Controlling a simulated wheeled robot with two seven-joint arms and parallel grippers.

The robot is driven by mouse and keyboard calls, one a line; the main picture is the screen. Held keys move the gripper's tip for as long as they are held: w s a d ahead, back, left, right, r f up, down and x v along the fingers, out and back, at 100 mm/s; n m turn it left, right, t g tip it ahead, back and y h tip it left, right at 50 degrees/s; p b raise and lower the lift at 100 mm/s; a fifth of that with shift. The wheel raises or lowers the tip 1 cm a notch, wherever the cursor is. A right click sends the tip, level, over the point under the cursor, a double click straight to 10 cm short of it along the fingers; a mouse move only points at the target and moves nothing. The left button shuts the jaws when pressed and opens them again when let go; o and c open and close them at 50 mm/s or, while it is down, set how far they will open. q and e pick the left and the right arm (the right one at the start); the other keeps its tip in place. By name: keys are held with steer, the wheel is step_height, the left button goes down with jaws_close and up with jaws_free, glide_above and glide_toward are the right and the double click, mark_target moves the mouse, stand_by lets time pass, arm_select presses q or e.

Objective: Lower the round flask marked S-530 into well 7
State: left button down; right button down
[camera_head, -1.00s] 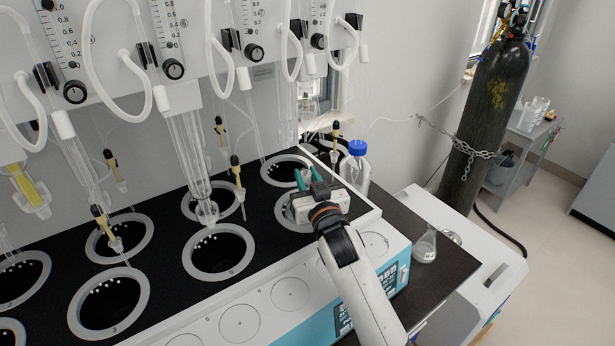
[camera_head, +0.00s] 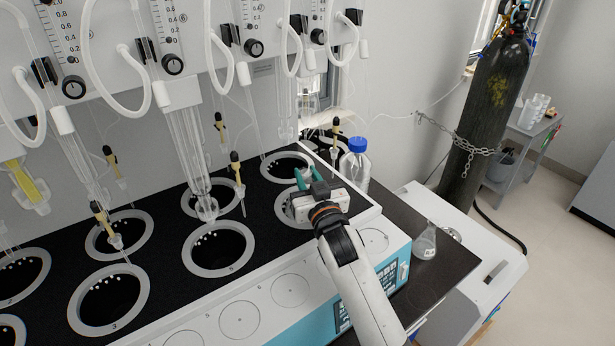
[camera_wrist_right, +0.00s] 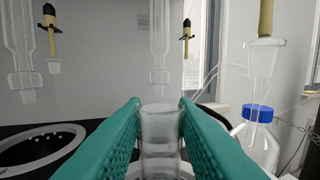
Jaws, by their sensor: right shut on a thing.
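My right gripper (camera_head: 312,180) is shut on the clear glass neck of a flask (camera_wrist_right: 160,130). The neck stands upright between the teal fingers (camera_wrist_right: 160,125) in the right wrist view. The flask's round body and marking are hidden. In the head view the gripper is over the right-hand well of the front row, whose pale ring (camera_head: 281,208) is partly covered by the gripper. Its number is hidden; the front wells to its left read 3 and 5. How deep the flask sits cannot be told. My left gripper is not in view.
A glass tube (camera_wrist_right: 160,45) hangs above the flask neck. A blue-capped bottle (camera_head: 356,165) stands right of the gripper. A conical flask (camera_head: 426,243) stands on the dark ledge. Empty well 5 (camera_head: 187,258) lies to the left, and glass condensers (camera_head: 190,150) hang over the back.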

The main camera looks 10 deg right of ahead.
steer(key=shift+f, duration=0.1)
steer(key=c, duration=1.1)
jaws_free()
steer(key=shift+f, duration=0.15)
steer(key=s, duration=0.4)
steer(key=s+b, duration=0.1)
steer(key=s, duration=0.3)
steer(key=s+d+b, duration=0.1)
steer(key=s, duration=0.3)
steer(key=shift+d+f, duration=0.1)
steer(key=shift+f, duration=0.25)
